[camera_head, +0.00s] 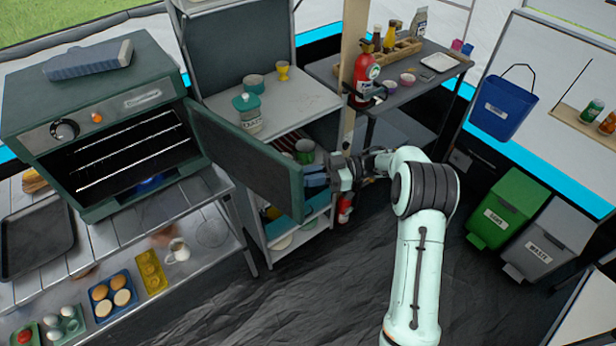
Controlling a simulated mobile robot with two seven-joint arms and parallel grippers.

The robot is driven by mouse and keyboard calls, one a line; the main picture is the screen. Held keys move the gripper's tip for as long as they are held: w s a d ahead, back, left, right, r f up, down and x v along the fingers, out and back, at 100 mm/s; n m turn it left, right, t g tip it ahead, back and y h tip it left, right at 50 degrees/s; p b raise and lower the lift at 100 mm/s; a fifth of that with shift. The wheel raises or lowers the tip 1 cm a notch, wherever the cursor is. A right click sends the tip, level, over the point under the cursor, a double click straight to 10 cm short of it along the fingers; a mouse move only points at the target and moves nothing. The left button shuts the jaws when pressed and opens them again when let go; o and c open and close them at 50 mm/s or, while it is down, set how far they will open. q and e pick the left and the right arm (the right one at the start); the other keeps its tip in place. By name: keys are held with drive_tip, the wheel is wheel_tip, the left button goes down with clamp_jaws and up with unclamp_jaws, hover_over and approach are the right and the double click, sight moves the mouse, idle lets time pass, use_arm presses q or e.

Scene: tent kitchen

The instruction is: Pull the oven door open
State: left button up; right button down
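The dark green oven (95,125) stands on the counter at the left, with its wire racks and a blue glow showing inside. Its door (245,160) is swung wide open and reaches out to the right from the oven's right side. My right gripper (316,177) is at the free edge of the door, with its blue fingertips beside or touching that edge. The door partly hides the fingertips, so I cannot tell whether they are apart or grip anything. The door's handle is not visible. My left gripper is out of view.
A shelf unit (285,105) with a canister and cups stands behind the door. A fire extinguisher (366,75) hangs near my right gripper. Eggs, buns and a dark tray (35,240) lie on the counter below the oven. Dark floor (320,290) is clear in front.

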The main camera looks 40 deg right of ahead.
drive_tip(key=c, duration=1.2)
unclamp_jaws()
drive_tip(key=shift+w+a+r, duration=0.1)
drive_tip(key=shift+w+a, duration=0.15)
drive_tip(key=shift+w, duration=0.25)
drive_tip(key=shift+o, duration=0.4)
drive_tip(key=shift+w, duration=0.25)
drive_tip(key=shift+s, duration=0.15)
drive_tip(key=shift+s+d, duration=0.1)
drive_tip(key=shift+d, duration=0.05)
drive_tip(key=v, duration=1.3)
drive_tip(key=shift+s, duration=0.1)
